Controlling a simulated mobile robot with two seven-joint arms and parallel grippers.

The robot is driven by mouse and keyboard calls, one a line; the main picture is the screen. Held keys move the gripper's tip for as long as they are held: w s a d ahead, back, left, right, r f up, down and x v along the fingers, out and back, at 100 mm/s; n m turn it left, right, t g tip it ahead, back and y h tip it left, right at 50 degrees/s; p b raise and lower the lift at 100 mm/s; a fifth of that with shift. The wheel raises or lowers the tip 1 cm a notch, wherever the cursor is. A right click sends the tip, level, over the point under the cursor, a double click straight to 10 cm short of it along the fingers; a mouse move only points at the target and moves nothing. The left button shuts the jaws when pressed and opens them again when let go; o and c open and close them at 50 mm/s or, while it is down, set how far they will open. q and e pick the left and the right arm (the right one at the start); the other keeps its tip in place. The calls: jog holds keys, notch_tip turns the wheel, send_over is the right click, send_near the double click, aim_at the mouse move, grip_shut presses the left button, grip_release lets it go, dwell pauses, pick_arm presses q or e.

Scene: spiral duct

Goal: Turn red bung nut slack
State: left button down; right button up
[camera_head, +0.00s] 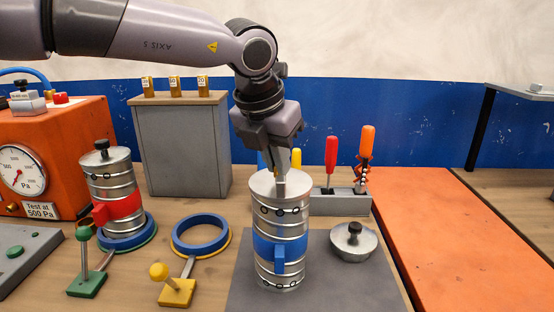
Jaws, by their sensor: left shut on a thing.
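The red-banded duct (111,178) stands upright at the left on a blue ring with a green edge. A bung with a black knob nut (101,145) sits in its top; whether the nut is tight or slack cannot be told. The blue-banded duct (281,222) stands upright on the grey mat at centre. My left gripper (280,182) points down at its top and is shut on it, near the rim; the exact contact is partly hidden by the fingers. It is well to the right of the red-banded duct. My right gripper is not in view.
A loose bung (354,241) lies on the grey mat (375,287). An empty blue ring (201,236) and a yellow-knobbed lever (160,272) are at front left. An orange gauge box (62,140), grey cabinet (182,150) and tool rack (342,202) stand behind.

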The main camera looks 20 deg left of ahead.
pick_arm(q)
jog(key=shift+f+n+b, duration=0.15)
jog(key=shift+n+b, duration=0.25)
jog(key=shift+b, duration=0.3)
jog(key=n+y+b, duration=0.1)
jog(key=b, duration=0.1)
jog(key=n+b, duration=0.1)
jog(key=n, duration=0.1)
jog(key=shift+d+y+b, duration=0.25)
jog(key=shift+y+b, duration=0.15)
jog(key=shift+d+n+y+b, duration=0.1)
jog(key=shift+n+y+b, duration=0.2)
jog(key=shift+n+b, duration=0.5)
jog(key=shift+w+d+n+y, duration=0.1)
jog(key=shift+n+y, duration=0.2)
jog(key=shift+n, duration=0.9)
jog(key=n, duration=0.2)
jog(key=shift+d+r+n+g+y, duration=0.1)
jog(key=shift+r+n+g+y, duration=0.1)
jog(key=shift+n+g+y, duration=0.15)
jog(key=n, duration=0.1)
jog(key=n+g+y, duration=0.1)
jog(key=n, duration=0.2)
jog(key=shift+w+d+p, duration=0.15)
jog(key=shift+w+p, duration=0.1)
jog(key=shift+p, duration=0.05)
jog(key=shift+n+g, duration=0.25)
jog(key=shift+n, duration=0.1)
jog(key=shift+y, duration=0.25)
